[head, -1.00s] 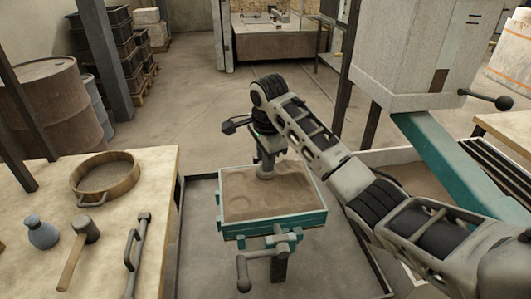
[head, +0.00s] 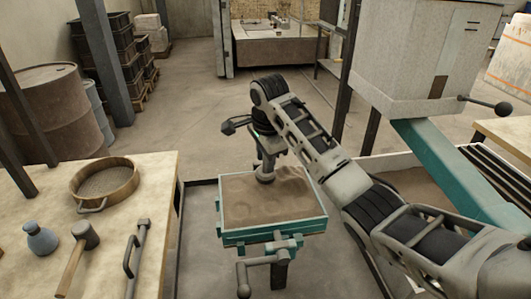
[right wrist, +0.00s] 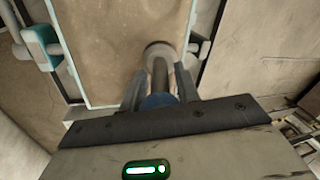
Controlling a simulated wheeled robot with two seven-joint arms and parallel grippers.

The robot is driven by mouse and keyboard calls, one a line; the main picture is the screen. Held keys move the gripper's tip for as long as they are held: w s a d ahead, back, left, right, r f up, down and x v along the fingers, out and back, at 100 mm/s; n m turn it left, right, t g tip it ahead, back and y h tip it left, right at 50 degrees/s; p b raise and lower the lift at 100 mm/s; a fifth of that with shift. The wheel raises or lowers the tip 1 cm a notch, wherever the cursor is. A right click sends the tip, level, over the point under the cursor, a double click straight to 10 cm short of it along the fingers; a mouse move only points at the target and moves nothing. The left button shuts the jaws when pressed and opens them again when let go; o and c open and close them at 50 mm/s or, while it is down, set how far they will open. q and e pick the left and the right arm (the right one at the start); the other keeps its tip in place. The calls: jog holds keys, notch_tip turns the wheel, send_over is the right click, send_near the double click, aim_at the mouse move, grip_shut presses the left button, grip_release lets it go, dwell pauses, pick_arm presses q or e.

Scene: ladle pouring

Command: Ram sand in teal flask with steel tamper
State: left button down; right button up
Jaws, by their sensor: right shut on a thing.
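The teal flask (head: 272,234) stands in the middle of the head view, filled with brown sand (head: 255,205) whose top is uneven with shallow dents. My right gripper (head: 267,150) is over its far edge, shut on the steel tamper (head: 265,177), which is held upright with its round foot down. The foot is at the far middle of the sand; I cannot tell whether it presses in or just touches. In the right wrist view the tamper (right wrist: 160,72) runs out between the fingers (right wrist: 160,88), beside the flask's rim (right wrist: 72,62). My left gripper is not in view.
A bench (head: 150,185) on the left bears a round sieve (head: 104,181), a mallet (head: 76,260), a blue-grey bottle (head: 40,240) and a metal bar tool (head: 135,250). A machine with a teal arm (head: 450,165) stands at the right. A clamp handle (head: 243,280) sticks out in front of the flask.

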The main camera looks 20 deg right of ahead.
jog(key=shift+f, duration=0.65)
jog(key=shift+r, duration=0.1)
jog(key=shift+w+v, duration=0.15)
jog(key=shift+v, duration=0.55)
jog(key=shift+w+v, duration=0.15)
jog(key=shift+v, duration=0.55)
jog(key=shift+r, duration=0.1)
jog(key=s+d, duration=0.1)
jog(key=d, duration=0.6)
jog(key=shift+s+d, duration=0.4)
